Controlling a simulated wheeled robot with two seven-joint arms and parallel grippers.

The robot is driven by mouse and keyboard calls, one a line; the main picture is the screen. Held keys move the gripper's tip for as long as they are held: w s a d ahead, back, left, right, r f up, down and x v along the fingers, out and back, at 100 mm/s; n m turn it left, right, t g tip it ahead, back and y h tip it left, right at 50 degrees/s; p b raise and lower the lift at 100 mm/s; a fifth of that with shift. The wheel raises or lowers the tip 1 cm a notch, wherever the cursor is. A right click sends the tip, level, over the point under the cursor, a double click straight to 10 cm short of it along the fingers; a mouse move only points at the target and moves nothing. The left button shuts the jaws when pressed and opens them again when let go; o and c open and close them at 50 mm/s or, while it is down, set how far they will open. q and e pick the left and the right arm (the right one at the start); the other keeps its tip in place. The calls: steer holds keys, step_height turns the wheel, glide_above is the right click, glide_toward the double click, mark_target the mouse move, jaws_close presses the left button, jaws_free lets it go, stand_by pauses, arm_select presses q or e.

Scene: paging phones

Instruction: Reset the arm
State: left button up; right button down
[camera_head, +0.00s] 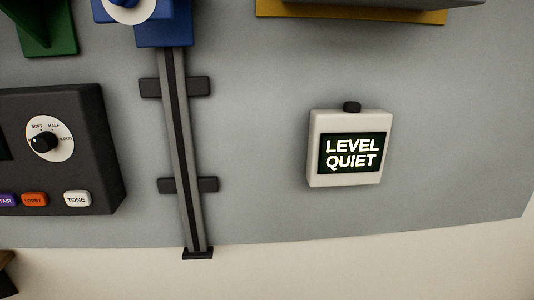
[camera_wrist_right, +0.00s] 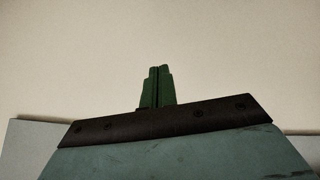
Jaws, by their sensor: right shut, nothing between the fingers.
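My right gripper (camera_wrist_right: 157,70) shows in the right wrist view. Its two green fingers are together with nothing between them. Only a plain pale surface shows beyond the fingers. Neither gripper is in the head view, and my left gripper shows in no view.
A grey panel (camera_head: 260,160) fills most of the head view. On it are a white box reading "LEVEL QUIET" (camera_head: 316,176), a dark unit (camera_head: 85,125) with a dial and buttons, and a vertical rail (camera_head: 199,215) below a blue block (camera_head: 165,34). Green and yellow parts show along the top.

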steer(key=s+f+m+g, duration=0.2)
steer(key=s+f+g, duration=0.2)
steer(key=s, duration=0.6)
step_height(320, 180, down, 22)
steer(key=g, duration=0.1)
steer(key=s+d+f+g, duration=0.1)
steer(key=s+d+f, duration=0.1)
steer(key=s+f, duration=1.5)
steer(key=shift+s+d+f+n+g, duration=0.2)
steer(key=shift+s+d+n+g, duration=0.15)
steer(key=shift+s, duration=0.2)
